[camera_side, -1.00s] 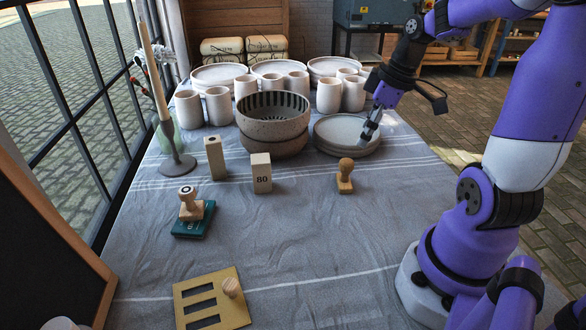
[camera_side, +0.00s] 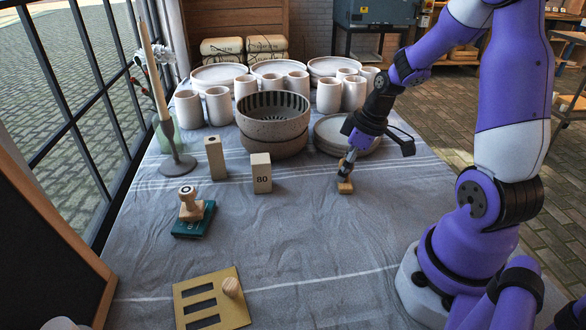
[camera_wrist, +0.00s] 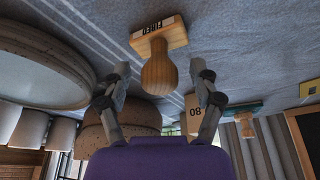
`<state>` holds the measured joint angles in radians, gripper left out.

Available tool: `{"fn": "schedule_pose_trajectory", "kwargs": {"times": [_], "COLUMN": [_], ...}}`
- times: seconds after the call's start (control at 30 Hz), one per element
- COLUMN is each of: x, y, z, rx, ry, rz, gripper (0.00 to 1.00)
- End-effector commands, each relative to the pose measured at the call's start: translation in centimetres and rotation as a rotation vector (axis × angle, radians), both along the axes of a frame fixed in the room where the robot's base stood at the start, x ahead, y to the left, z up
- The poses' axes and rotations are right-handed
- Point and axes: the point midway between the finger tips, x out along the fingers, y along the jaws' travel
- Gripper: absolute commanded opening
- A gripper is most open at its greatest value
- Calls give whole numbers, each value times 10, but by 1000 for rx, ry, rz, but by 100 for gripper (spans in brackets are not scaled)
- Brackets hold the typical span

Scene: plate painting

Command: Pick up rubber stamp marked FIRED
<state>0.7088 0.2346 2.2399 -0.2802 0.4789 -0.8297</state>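The rubber stamp marked FIRED (camera_wrist: 158,38) stands on the cloth with its round wooden handle between my gripper's fingers in the wrist view. In the side view the stamp (camera_side: 345,187) shows mostly its base, as my gripper (camera_side: 346,170) covers the handle from above. In the wrist view my gripper (camera_wrist: 158,88) is open, with a clear gap on each side of the handle, and holds nothing.
A wooden block marked 80 (camera_side: 261,174) and another block (camera_side: 215,158) stand to the left. A stamp on a teal pad (camera_side: 191,205) and a brass stencil plate (camera_side: 212,299) lie nearer. Bowls (camera_side: 273,120) and plates (camera_side: 330,139) stand behind. Cloth in front is clear.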

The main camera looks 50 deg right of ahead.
Motion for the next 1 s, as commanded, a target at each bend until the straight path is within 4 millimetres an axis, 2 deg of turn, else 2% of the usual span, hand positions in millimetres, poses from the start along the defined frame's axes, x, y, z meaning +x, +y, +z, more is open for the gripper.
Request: {"fn": "schedule_pose_trajectory", "kwargs": {"times": [0.03, 0.07, 0.1, 0.13, 0.5, 0.63, 0.77, 0.87, 1.0], "x": [0, 0, 0, 0, 0, 0, 0, 1, -1], "y": [0, 0, 0, 0, 0, 0, -1, -1, 30], "z": [0, 0, 0, 0, 0, 6, 22, 41, 59], "rx": [0, 0, 0, 0, 1, 0, -2, -3, -3], "ry": [0, 0, 0, 0, 1, -1, -3, -5, -5], "rz": [0, 0, 0, 0, -1, -1, -1, 0, 9], "gripper": [39, 24, 4, 0, 0, 0, 0, 0, 0]}}
